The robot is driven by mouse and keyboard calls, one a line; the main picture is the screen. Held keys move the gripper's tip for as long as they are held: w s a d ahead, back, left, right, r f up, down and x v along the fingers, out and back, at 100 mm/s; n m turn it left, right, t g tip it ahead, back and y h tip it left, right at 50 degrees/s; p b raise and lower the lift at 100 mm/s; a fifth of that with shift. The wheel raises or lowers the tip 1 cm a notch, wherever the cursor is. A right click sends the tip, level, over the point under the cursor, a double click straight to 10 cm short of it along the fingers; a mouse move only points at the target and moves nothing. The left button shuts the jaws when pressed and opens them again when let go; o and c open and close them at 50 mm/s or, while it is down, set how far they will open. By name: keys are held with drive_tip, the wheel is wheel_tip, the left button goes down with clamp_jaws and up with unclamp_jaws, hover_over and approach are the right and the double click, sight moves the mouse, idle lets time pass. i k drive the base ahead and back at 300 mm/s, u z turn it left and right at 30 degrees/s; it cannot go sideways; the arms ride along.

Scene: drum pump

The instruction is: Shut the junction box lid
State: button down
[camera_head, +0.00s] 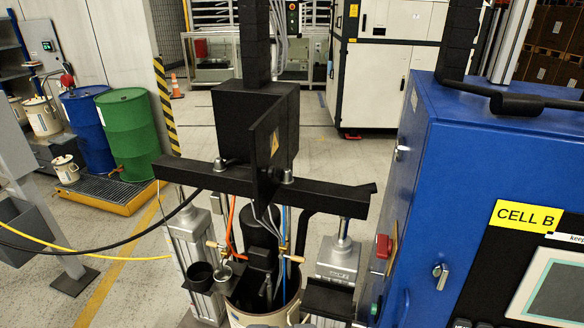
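The junction box (230,115) is a black box on the black crossbeam of the drum pump, in the middle of the view. Its lid (264,165) is a dark flat panel with a yellow warning triangle on its right-facing side. The lid stands open, swung out from the box toward me and seen at a steep angle. Its hinge appears to be on the right, but the joint is hard to make out. The box's inside is not visible. My gripper is not recognisable in the view.
The black crossbeam (325,194) runs below the box, with hoses and a drum (240,318) beneath. A blue cabinet (460,150) labelled CELL B fills the right. Blue (88,128) and green (130,135) drums stand at left. Open floor lies behind.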

sight(268, 136)
drive_tip(key=i, duration=1)
